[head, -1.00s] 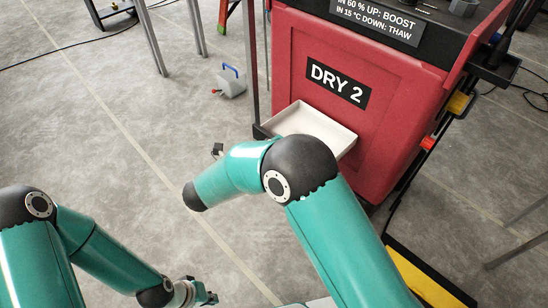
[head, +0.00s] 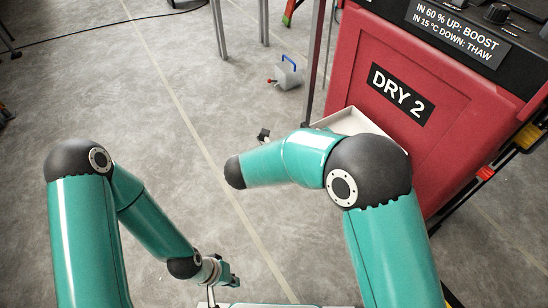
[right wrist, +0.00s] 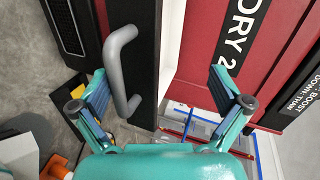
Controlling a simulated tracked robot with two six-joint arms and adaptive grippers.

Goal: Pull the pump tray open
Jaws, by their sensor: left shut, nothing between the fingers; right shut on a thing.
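The pale pump tray (head: 352,121) sticks out from the red machine marked DRY 2 (head: 400,94). My right arm hides its near part in the head view. In the right wrist view a dark front panel (right wrist: 142,60) carries a grey bar handle (right wrist: 114,72). My left gripper (head: 234,277) is shut and empty, low over the floor, away from the tray.
A grey canister (head: 288,74) with a blue handle stands on the floor behind the tray. Metal legs (head: 218,30) stand at the top. An orange object (right wrist: 55,166) shows low in the wrist view.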

